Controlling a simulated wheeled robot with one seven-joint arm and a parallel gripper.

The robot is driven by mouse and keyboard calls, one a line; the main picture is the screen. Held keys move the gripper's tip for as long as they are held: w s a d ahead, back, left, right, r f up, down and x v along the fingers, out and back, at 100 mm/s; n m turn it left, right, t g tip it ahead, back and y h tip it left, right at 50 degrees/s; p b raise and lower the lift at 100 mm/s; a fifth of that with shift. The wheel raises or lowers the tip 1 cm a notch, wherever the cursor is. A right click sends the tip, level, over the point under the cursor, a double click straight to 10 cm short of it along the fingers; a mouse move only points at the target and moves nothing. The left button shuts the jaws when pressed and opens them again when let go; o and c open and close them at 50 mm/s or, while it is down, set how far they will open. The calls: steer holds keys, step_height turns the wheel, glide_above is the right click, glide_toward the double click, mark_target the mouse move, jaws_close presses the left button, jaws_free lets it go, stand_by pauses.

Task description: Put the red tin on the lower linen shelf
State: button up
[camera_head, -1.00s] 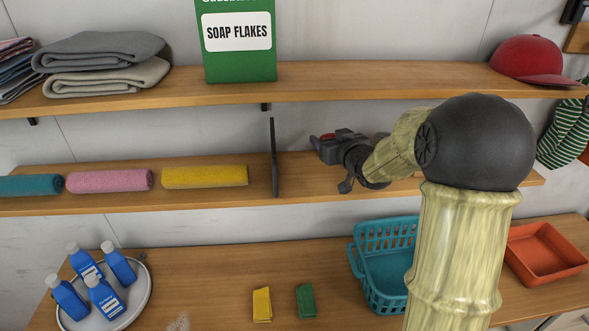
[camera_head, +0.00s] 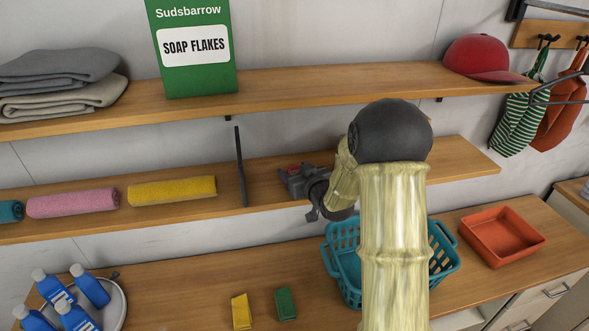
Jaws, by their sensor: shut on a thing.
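My gripper (camera_head: 290,178) is just right of the thin dark upright divider (camera_head: 241,168), at the lower linen shelf (camera_head: 465,163). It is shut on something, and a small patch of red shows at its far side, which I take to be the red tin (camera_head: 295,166). Most of that thing is hidden behind the gripper. I cannot tell whether it touches the shelf board. My own arm hides part of the shelf to the right.
Yellow (camera_head: 172,190) and pink (camera_head: 73,203) rolled towels lie left of the divider. A red cap (camera_head: 484,57) and a green soap box (camera_head: 195,50) are on the upper shelf. Below are a teal basket (camera_head: 445,252) and an orange tray (camera_head: 502,236). The shelf's right end is bare.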

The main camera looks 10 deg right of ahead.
steer(key=shift+s+r, duration=0.1)
steer(key=shift+s, duration=0.05)
steer(key=shift+a, duration=0.1)
steer(key=shift+f, duration=0.2)
steer(key=o, duration=1.1)
steer(key=shift+c, duration=0.2)
steer(key=shift+r, duration=0.1)
steer(key=shift+r, duration=0.15)
steer(key=b+v, duration=0.4)
steer(key=v, duration=0.8)
